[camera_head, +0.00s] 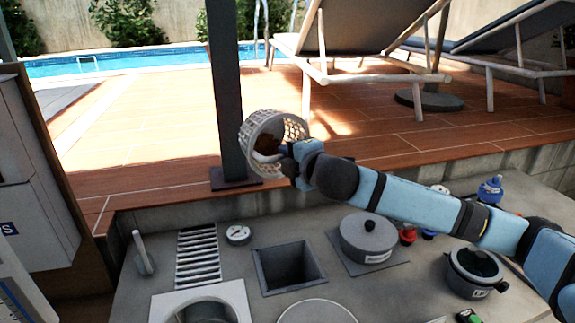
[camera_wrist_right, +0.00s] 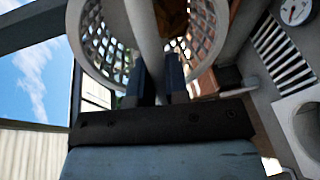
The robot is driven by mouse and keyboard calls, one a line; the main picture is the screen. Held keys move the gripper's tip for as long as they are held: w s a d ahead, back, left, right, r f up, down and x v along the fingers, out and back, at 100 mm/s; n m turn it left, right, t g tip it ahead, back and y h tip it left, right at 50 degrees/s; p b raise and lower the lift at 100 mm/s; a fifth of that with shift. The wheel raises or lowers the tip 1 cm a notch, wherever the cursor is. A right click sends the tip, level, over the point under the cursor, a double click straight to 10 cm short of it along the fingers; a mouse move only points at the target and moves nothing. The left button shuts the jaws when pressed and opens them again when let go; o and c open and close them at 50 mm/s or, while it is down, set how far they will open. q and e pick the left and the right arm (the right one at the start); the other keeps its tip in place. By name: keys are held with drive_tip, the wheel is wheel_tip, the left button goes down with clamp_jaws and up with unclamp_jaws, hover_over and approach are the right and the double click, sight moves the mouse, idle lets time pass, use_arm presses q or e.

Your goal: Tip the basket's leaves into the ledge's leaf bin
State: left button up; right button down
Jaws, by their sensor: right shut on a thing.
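The white perforated basket (camera_head: 249,128) hangs in the air beside the dark post, above the deck's front edge in the picture. It is tilted on its side, its open mouth towards me. Brown leaves (camera_head: 268,142) show inside; a brown patch also shows in the wrist view (camera_wrist_right: 172,14). My right gripper (camera_head: 289,162) is shut on the basket's pale central handle, between its two dark fingers in the wrist view (camera_wrist_right: 155,78). My left gripper is out of view.
The grey counter has a square dark opening (camera_head: 287,268), a lidded pot (camera_head: 367,240), a slotted grate (camera_head: 198,256), a gauge (camera_head: 238,234) and small bottles (camera_head: 490,189). A dark post (camera_head: 228,90) rises close to the basket. Loungers (camera_head: 355,28) stand behind.

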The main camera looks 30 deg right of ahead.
use_arm(q)
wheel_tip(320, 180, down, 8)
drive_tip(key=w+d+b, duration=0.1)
drive_tip(key=b, duration=1.2)
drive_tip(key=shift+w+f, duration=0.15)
use_arm(e)
drive_tip(key=s+f+t, duration=0.1)
drive_tip(key=f+t, duration=0.1)
drive_tip(key=s+f+t, duration=0.1)
drive_tip(key=t, duration=0.1)
drive_tip(key=shift+s+f, duration=0.35)
drive_tip(key=shift+f, duration=0.05)
use_arm(q)
drive_tip(key=shift+b, duration=0.3)
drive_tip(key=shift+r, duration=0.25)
use_arm(e)
drive_tip(key=shift+r, duration=0.15)
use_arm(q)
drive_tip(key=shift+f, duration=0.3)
